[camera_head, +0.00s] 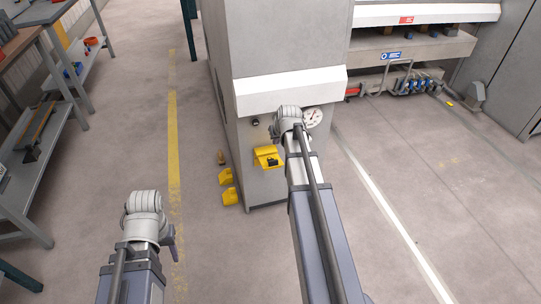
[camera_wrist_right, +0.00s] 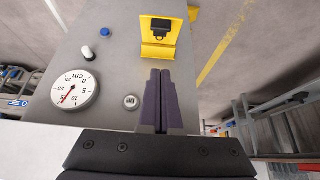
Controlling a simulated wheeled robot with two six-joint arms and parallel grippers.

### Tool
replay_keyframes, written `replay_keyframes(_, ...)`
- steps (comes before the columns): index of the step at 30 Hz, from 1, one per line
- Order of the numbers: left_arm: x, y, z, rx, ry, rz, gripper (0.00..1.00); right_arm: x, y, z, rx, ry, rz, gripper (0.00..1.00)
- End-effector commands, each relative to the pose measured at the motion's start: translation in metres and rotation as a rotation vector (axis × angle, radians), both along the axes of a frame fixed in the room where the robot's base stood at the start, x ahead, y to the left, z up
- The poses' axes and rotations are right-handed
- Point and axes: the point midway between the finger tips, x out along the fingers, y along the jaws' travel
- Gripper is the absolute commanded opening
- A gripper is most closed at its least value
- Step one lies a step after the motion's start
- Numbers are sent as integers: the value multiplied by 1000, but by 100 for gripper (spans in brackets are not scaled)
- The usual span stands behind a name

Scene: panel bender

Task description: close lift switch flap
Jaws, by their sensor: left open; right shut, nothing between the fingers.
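The yellow lift switch flap (camera_head: 267,151) is on the front of the grey machine column. It stands raised above its black switch (camera_head: 271,162). In the right wrist view, the flap (camera_wrist_right: 158,52) is on the fingertip side of the switch (camera_wrist_right: 160,28), which lies uncovered in its yellow housing. My right gripper (camera_wrist_right: 160,73) is shut and empty, its tips just short of the flap in that view; contact is not visible. In the head view the right arm hides its fingers. My left gripper (camera_head: 146,218) is open, low at the left, away from the column, its fingers mostly hidden.
A round dial gauge (camera_wrist_right: 75,89), a blue button (camera_wrist_right: 105,32) and a key lock (camera_wrist_right: 131,102) sit on the same panel. Yellow foot pedals (camera_head: 227,186) stand by the column's base. Shelves (camera_head: 30,135) line the far left; the floor between is open.

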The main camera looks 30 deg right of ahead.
Motion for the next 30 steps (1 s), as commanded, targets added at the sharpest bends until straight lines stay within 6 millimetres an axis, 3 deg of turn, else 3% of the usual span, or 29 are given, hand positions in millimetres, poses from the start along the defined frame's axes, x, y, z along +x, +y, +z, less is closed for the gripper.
replay_keyframes(8, 0, 0, -17, 0, 0, 0, 50, 8, -2, -17, 0, 2, 1, 0)
replay_keyframes(25, 0, 0, -96, 0, 0, 0, 50, 51, -12, -96, -1, 2, 2, 0)
replay_keyframes(30, 0, 0, -117, 0, 0, 0, 50, 41, -9, -117, 0, 2, 1, 0)
